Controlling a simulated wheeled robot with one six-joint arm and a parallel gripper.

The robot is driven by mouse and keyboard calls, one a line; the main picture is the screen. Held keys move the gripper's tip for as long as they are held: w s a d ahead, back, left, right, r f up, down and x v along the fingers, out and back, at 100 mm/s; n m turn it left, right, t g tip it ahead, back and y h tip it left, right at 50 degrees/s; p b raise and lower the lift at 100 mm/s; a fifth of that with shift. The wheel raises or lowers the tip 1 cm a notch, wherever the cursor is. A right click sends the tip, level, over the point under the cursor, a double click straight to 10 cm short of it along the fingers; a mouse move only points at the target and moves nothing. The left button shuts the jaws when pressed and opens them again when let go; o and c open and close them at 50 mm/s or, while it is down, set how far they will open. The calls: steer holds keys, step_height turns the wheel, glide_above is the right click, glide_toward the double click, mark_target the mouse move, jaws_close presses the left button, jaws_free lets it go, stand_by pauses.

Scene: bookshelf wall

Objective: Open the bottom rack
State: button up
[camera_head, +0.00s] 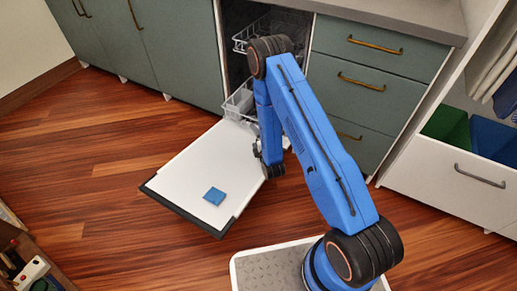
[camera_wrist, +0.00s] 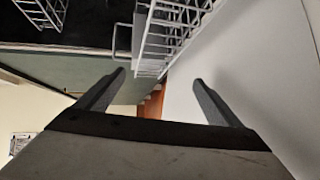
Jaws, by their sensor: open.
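An open dishwasher has its white inner door (camera_head: 190,165) folded down flat over the floor. The white wire bottom rack (camera_head: 238,104) shows at the cavity's lower front, just above the door's hinge side, partly hidden by my arm. In the wrist view, the bottom rack (camera_wrist: 172,30) is ahead of my fingers, with an upright wire loop at its front. My gripper (camera_wrist: 158,77) is open, with nothing between its fingers, and apart from the rack. In the head view, my gripper hangs low over the door's right edge, mostly hidden by my arm.
The upper rack (camera_head: 250,35) is inside the cavity. A blue square (camera_head: 214,196) lies on the door. Green drawers (camera_head: 365,95) with brass handles stand to the right, green cabinets (camera_head: 165,50) to the left.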

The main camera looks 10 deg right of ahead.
steer(key=shift+s+a+f+v, duration=0.1)
steer(key=shift+f+v, duration=0.15)
steer(key=shift+v, duration=0.9)
steer(key=shift+s+a+f+v, duration=0.1)
steer(key=shift+f+v, duration=0.2)
steer(key=shift+v, duration=0.9)
steer(key=shift+a+f+v, duration=0.1)
steer(key=shift+f+v, duration=0.15)
steer(key=shift+v, duration=0.9)
